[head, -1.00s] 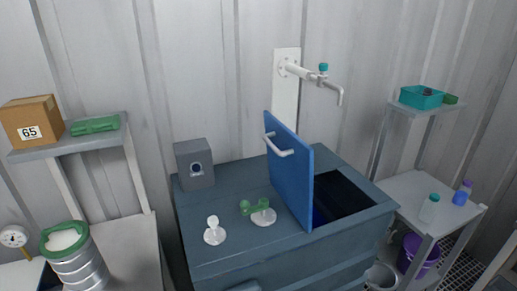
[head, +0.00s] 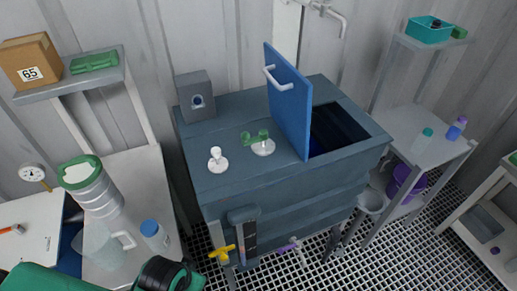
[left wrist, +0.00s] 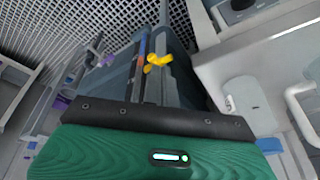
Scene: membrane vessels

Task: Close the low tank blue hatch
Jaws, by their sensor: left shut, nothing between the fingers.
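The blue hatch (head: 287,105) stands open and upright on the low dark blue-grey tank (head: 232,182) in the head view. Its white handle (head: 277,80) is on the face turned left. The tank's dark rectangular opening (head: 338,130) lies uncovered to the hatch's right. My left arm shows as green and black parts at the bottom left of the head view, well short of the hatch. In the left wrist view my left gripper (left wrist: 150,118) shows only as a green body with a black edge; it is shut and empty, its fingertips not clearly visible. My right gripper is out of view.
A green valve (head: 257,140) and a white fitting (head: 217,158) stand on the tank top, left of the hatch. A yellow valve (head: 222,253) sticks out at the tank front. A bench with a jug and bottle (head: 155,235) is at left; a shelf (head: 425,150) at right.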

